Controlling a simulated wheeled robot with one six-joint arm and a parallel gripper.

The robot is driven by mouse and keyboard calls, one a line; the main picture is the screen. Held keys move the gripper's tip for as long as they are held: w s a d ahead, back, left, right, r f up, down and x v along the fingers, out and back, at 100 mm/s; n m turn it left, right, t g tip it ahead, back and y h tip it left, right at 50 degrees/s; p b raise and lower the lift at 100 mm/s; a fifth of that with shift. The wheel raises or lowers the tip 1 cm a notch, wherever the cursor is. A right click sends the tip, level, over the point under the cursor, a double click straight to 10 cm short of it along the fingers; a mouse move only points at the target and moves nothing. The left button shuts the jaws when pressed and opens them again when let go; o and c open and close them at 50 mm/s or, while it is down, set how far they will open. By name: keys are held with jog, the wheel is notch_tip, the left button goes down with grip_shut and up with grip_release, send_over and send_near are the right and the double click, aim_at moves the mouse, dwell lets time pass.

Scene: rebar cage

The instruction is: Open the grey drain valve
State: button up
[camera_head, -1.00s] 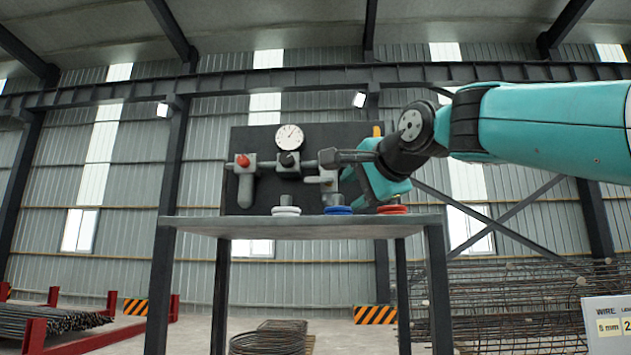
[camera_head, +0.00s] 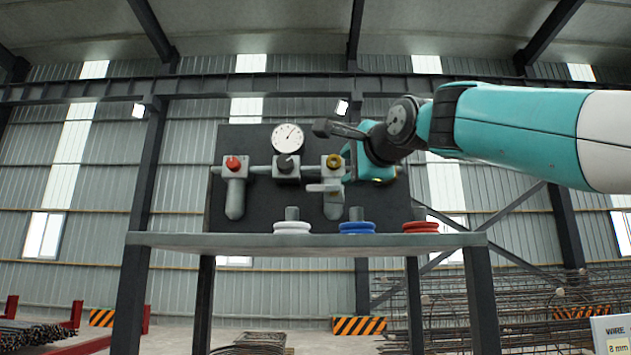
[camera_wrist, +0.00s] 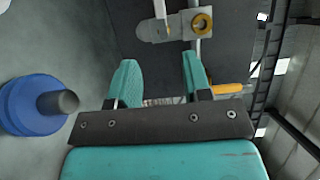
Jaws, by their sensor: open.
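The grey drain valve (camera_head: 328,187) sits on the dark panel, below a brass ring knob (camera_head: 334,161), with its light grey lever pointing left. In the wrist view the valve body (camera_wrist: 178,26) and brass ring (camera_wrist: 202,22) are at the top, beyond my fingertips. The lever (camera_wrist: 160,9) runs to the top edge there. My gripper (camera_wrist: 158,66) is open and empty, its two teal fingers apart and pointing at the panel. In the head view my gripper (camera_head: 368,165) is just right of the valve, with fingertips largely hidden. It does not visibly touch the valve.
The panel (camera_head: 290,210) also carries a red knob (camera_head: 233,163), a black knob (camera_head: 285,161) and a gauge (camera_head: 287,138). White (camera_head: 292,227), blue (camera_head: 357,228) and red (camera_head: 420,227) discs with posts stand on the table (camera_head: 220,241). A yellow bar (camera_wrist: 228,89) lies right of my fingers.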

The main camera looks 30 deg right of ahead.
aim_at(318, 188)
jog(key=p+x, duration=0.9)
jog(key=x, duration=0.5)
jog(key=shift+w+r, duration=0.1)
jog(key=shift+w, duration=0.25)
jog(key=shift+w+d, duration=0.15)
jog(key=shift+w, duration=0.45)
grip_shut()
